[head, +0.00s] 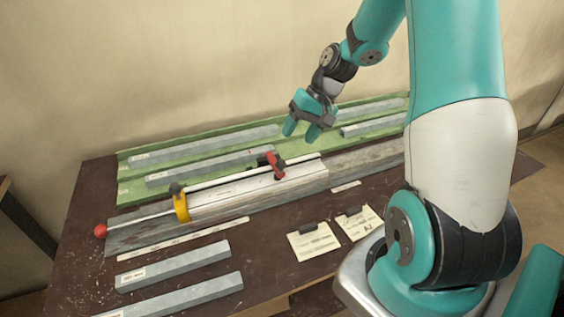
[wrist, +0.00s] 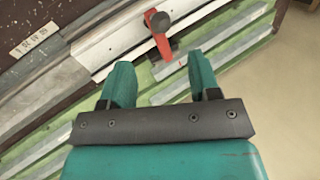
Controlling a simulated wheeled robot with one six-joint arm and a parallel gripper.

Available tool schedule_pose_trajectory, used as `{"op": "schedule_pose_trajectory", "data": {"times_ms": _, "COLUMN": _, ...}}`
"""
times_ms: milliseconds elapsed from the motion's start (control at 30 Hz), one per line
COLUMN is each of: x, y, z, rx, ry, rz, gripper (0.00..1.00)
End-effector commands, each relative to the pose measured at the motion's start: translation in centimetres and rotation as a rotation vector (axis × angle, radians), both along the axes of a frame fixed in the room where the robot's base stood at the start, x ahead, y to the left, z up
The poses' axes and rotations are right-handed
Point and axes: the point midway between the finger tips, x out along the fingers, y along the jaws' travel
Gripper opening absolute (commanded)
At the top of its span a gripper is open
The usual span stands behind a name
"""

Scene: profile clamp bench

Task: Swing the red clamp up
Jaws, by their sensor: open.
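The red clamp (head: 277,167) sits on the grey profile rail (head: 259,182) near the middle of the bench. It has a black knob and lies across the white rod. In the wrist view the red clamp (wrist: 160,43) shows at the top centre, with its dark round knob at its upper end. My gripper (head: 303,133) is open and empty, above and to the right of the clamp in the head view. In the wrist view its two teal fingers (wrist: 161,80) are apart, and the clamp appears beyond them. Whether the clamp is fully down I cannot tell.
A yellow clamp (head: 181,206) stands further left on the rail, and a red ball handle (head: 100,231) ends the rod. Grey bars lie on the green rack (head: 130,195) behind and on the brown bench (head: 270,262) in front. Two paper cards (head: 314,243) lie front right.

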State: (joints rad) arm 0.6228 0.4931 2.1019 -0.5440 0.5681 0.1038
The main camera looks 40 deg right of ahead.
Motion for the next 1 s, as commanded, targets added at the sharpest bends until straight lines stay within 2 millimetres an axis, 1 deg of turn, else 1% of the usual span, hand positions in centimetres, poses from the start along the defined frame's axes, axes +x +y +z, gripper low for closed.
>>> {"op": "schedule_pose_trajectory", "data": {"times_ms": 33, "x": 0.2, "y": 0.7, "z": -1.0, "rx": 0.003, "ry": 0.005, "rz": 0.004, "gripper": 0.57}}
{"op": "schedule_pose_trajectory", "data": {"times_ms": 200, "x": 0.8, "y": 2.2, "z": -4.5, "rx": 0.002, "ry": 0.005, "rz": 0.005, "gripper": 0.57}}
{"op": "schedule_pose_trajectory", "data": {"times_ms": 400, "x": 1.5, "y": 3.5, "z": -7.5, "rx": 0.000, "ry": 0.003, "rz": 0.004, "gripper": 0.57}}
{"op": "schedule_pose_trajectory", "data": {"times_ms": 500, "x": 1.7, "y": 3.9, "z": -8.5, "rx": 0.000, "ry": 0.002, "rz": 0.002, "gripper": 0.57}}
{"op": "schedule_pose_trajectory", "data": {"times_ms": 600, "x": 1.9, "y": 4.1, "z": -8.9, "rx": -0.001, "ry": 0.000, "rz": 0.002, "gripper": 0.57}}
{"op": "schedule_pose_trajectory", "data": {"times_ms": 900, "x": 1.9, "y": 4.2, "z": -9.1, "rx": -0.002, "ry": -0.001, "rz": 0.001, "gripper": 0.57}}
{"op": "schedule_pose_trajectory", "data": {"times_ms": 967, "x": 1.9, "y": 4.2, "z": -9.1, "rx": -0.002, "ry": -0.001, "rz": 0.001, "gripper": 0.43}}
{"op": "schedule_pose_trajectory", "data": {"times_ms": 1000, "x": 1.9, "y": 4.1, "z": -9.1, "rx": -0.002, "ry": -0.001, "rz": 0.001, "gripper": 0.34}}
